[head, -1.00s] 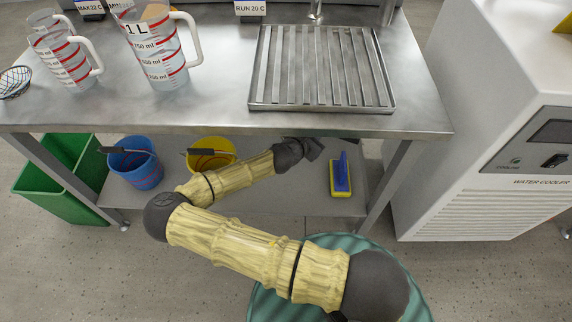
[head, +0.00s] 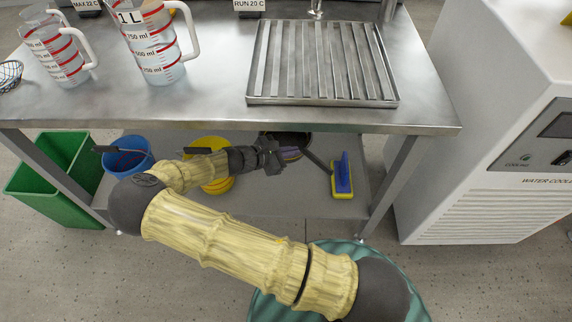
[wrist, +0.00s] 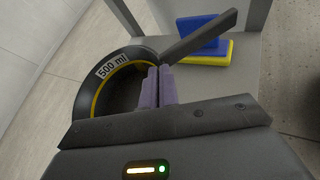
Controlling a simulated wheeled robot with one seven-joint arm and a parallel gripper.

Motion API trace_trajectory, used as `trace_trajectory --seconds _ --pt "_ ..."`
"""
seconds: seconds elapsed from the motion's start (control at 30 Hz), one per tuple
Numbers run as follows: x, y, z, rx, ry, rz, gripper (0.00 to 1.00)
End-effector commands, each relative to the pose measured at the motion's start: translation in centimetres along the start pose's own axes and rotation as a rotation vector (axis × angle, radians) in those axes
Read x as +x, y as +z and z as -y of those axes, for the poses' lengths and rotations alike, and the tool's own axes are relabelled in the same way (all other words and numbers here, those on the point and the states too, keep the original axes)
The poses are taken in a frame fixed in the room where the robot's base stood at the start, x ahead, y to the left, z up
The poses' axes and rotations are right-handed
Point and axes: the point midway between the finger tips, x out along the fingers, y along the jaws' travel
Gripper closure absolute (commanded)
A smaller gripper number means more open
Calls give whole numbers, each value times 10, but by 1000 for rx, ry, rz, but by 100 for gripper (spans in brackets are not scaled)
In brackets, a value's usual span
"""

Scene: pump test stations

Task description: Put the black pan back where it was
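The black pan (head: 296,139) is under the steel bench, at or just above the lower shelf (head: 265,201); I cannot tell if it touches. Its dark handle (head: 318,161) points toward the front right. In the wrist view, the pan (wrist: 91,98) shows a "500 ml" label and a yellow line inside its rim. My gripper (head: 283,155) reaches in from the left. Its purple fingers (wrist: 158,88) are close together at the pan's wall near the handle and look shut on it. The gripper body hides the pan's near side.
A blue bucket (head: 128,152) and a yellow bucket (head: 216,186) stand left on the shelf. A blue and yellow scrubber (head: 342,175) lies just right of the pan handle. A bench leg (head: 388,188) is farther right. Jugs and a slatted drain tray (head: 320,101) are on the top.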

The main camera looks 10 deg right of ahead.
Motion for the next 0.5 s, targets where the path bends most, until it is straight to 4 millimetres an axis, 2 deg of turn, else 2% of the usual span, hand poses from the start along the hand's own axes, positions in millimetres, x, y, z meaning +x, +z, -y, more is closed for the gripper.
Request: trace_trajectory --seconds 0.3,0.5 --pt "20 -43 9 -1 1 1 100" --pt "20 -44 9 0 0 0 100"
